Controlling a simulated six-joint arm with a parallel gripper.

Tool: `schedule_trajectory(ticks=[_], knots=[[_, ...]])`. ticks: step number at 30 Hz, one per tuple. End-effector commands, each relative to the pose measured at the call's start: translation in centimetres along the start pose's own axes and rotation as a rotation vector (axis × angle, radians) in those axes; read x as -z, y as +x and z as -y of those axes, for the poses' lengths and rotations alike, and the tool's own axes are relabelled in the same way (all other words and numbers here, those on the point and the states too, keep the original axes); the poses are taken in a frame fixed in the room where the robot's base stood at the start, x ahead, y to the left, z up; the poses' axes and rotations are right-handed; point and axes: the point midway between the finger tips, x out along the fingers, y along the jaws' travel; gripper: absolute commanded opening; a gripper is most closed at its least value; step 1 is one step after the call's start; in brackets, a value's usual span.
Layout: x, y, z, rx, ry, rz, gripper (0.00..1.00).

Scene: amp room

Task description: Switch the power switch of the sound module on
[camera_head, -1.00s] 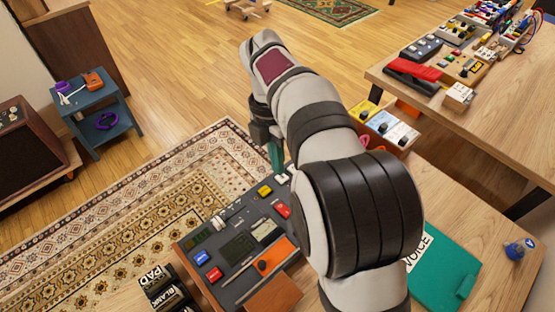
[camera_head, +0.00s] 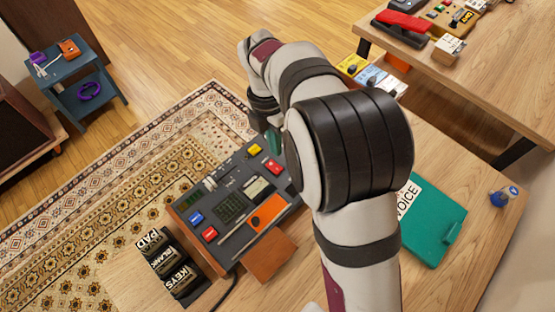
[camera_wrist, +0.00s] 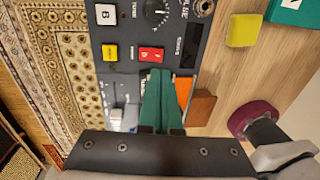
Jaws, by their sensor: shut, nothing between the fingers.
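The sound module (camera_head: 247,170) is a dark grey panel with coloured buttons, a small screen and an orange strip, on the wooden table. My gripper (camera_head: 274,143) is over its far right part, partly hidden by my arm. In the wrist view, its green fingers (camera_wrist: 159,78) are shut and empty, with the tips close to a red button (camera_wrist: 151,54); I cannot tell whether they touch the panel. A yellow button (camera_wrist: 110,53), a white button marked B (camera_wrist: 105,14) and a round knob (camera_wrist: 157,12) show beyond. I cannot tell which control is the power switch.
Black labelled blocks (camera_head: 167,262) stand left of the module. Pedals stand near another table (camera_head: 465,85). A patterned rug (camera_head: 110,195) covers the floor at left.

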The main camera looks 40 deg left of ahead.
Motion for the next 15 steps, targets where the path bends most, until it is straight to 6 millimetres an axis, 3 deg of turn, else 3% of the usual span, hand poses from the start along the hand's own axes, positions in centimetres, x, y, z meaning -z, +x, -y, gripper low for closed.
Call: schedule_trajectory(ticks=[3, 9, 15], knots=[[0.0, 2.6, 0.1, 0.003, 0.000, -0.002, 0.00], [0.0, 5.8, 0.1, 0.002, 0.001, -0.002, 0.00], [0.0, 7.0, 0.0, -0.001, 0.001, 0.000, 0.00]])
